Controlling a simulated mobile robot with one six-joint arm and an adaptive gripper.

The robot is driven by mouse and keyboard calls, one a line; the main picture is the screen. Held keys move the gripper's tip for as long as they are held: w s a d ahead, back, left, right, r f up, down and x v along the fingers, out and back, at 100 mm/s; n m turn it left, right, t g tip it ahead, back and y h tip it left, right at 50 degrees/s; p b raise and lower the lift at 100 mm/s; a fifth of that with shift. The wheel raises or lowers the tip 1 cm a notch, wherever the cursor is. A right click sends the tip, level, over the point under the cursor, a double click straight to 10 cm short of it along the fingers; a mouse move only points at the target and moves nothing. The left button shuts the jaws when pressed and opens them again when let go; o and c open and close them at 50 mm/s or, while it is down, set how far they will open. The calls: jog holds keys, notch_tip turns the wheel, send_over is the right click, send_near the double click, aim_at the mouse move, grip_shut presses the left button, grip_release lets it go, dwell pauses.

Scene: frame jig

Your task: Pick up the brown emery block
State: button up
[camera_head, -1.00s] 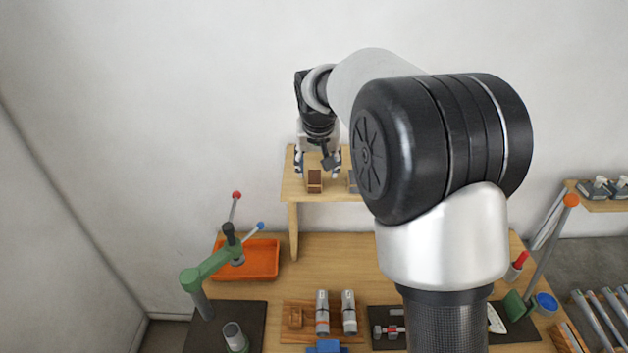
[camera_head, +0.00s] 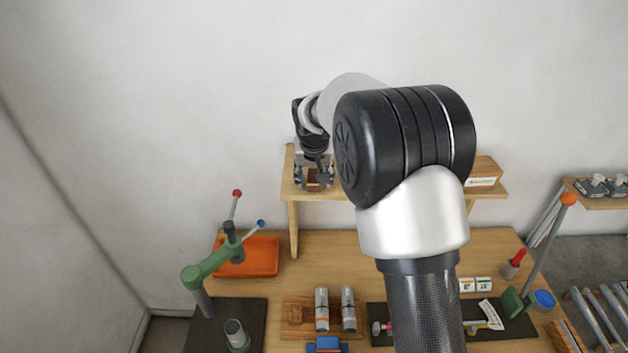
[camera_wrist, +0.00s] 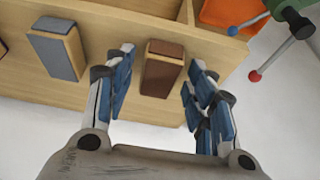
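The brown emery block (camera_wrist: 162,72), a wooden block with a dark brown face, lies on the raised wooden shelf. In the head view the block (camera_head: 313,185) shows only in part behind my gripper. My gripper (camera_wrist: 160,84) is open, with one blue-padded finger on each side of the block. Gaps show between the block and both fingers in the wrist view. In the head view my gripper (camera_head: 313,182) is low at the left end of the shelf.
A similar block with a grey face (camera_wrist: 55,50) lies beside it on the shelf (camera_head: 345,189). An orange tray (camera_head: 250,258) and a green clamp with red and blue knobs (camera_head: 212,264) stand below on the bench. A wooden box (camera_head: 484,174) sits at the shelf's right end.

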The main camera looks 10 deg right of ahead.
aim_at(314, 179)
jog(key=c, duration=0.9)
jog(key=shift+r, duration=0.1)
notch_tip(314, 179, up, 20)
jog(key=shift+f+p, duration=0.1)
jog(key=shift+p, duration=0.4)
